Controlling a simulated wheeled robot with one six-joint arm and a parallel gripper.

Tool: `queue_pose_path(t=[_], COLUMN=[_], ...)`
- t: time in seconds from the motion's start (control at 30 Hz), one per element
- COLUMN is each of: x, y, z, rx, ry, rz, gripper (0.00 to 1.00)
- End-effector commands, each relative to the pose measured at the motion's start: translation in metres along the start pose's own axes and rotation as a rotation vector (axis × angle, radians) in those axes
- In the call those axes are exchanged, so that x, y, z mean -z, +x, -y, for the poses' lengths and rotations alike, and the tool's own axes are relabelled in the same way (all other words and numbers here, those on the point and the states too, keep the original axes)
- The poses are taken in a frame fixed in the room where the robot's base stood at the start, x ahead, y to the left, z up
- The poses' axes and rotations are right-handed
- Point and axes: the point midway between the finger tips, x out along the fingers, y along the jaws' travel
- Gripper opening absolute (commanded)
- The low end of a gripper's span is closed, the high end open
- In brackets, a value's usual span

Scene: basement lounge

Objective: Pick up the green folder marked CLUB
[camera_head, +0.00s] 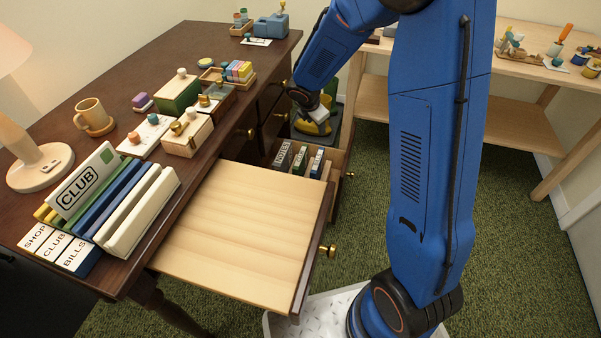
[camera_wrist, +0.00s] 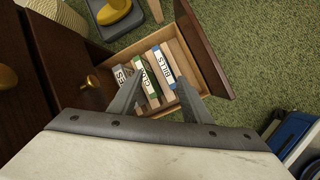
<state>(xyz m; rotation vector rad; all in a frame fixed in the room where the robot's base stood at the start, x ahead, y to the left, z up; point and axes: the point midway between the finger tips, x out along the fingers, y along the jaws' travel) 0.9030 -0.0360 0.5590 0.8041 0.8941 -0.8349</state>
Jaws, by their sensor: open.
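The green folder marked CLUB (camera_wrist: 149,82) stands in the middle of a row of three in an open lower drawer (camera_wrist: 205,62). In the wrist view its label is partly hidden behind my left finger. A grey folder (camera_wrist: 122,74) ending in "ES" is left of it, and a blue BILLS folder (camera_wrist: 164,66) is right of it. In the head view the green folder (camera_head: 300,160) also shows between its neighbours. My gripper (camera_wrist: 160,82) is open and empty, its fingers pointing down toward the row. In the head view it (camera_head: 314,116) is beyond and above the drawer.
A wide upper drawer (camera_head: 240,225) is pulled out, empty-looking, nearer than the folder drawer. The desk (camera_head: 115,70) carries a rack (camera_head: 140,215) with a CLUB card (camera_head: 82,182), a mug (camera_head: 93,116) and small boxes. A wooden shelf (camera_head: 535,120) stands right; green carpet is open between.

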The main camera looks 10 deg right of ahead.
Motion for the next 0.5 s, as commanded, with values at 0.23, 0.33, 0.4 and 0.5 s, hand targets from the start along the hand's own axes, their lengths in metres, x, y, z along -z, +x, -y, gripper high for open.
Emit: queue_pose_path(t=[0.23,0.33,0.4,0.5], x=[0.045,0.062,0.073,0.084], y=[0.074,0.100,0.114,0.128], z=[-0.027,-0.034,-0.037,-0.040], rx=[-0.005,-0.012,-0.015,-0.020], ry=[-0.324,-0.437,-0.502,-0.568], rz=[-0.031,-0.044,-0.052,-0.062], gripper=[0.44,0.44,0.44,0.44])
